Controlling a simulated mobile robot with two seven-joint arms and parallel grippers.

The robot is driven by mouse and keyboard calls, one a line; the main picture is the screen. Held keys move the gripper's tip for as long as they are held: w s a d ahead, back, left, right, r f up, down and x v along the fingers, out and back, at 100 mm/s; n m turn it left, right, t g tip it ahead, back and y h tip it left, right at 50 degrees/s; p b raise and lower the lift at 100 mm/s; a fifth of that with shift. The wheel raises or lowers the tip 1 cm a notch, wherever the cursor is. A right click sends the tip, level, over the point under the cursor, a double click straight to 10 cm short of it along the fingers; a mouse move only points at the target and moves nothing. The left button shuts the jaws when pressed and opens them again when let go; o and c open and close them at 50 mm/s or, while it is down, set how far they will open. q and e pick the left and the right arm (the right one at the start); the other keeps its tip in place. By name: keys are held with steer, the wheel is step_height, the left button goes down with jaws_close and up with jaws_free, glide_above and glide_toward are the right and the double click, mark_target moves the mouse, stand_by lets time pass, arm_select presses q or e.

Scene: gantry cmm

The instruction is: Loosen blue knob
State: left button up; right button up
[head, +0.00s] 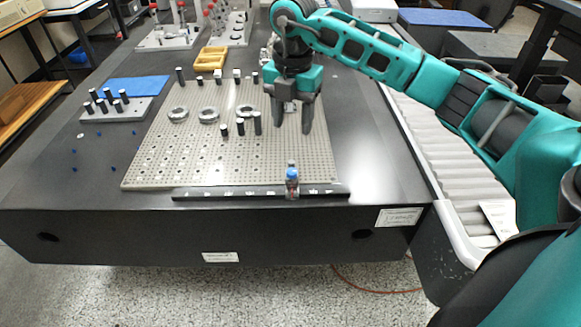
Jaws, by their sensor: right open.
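A small blue knob (292,173) stands upright at the front rail of the perforated plate, right of the rail's middle. A thin grey tip shows above it and a reddish and pale part below it; the detail is too small to make out. My right gripper (292,125) comes in from the upper right and points down over the right part of the plate. Its dark fingers are apart, with nothing seen between them. In the picture the fingertips are above the knob and apart from it. My left gripper is not in view.
The perforated plate (180,160) lies on a dark granite table (395,180). Metal rings (208,115) and several black-topped posts (240,126) stand on it. A yellow tray (211,58) is behind, and a block with pins (115,108) is at left. A grey ribbed cover (440,150) borders the right.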

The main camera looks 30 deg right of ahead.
mark_target(292, 171)
step_height(292, 171, down, 13)
steer(key=shift+b, duration=0.85)
jaws_close()
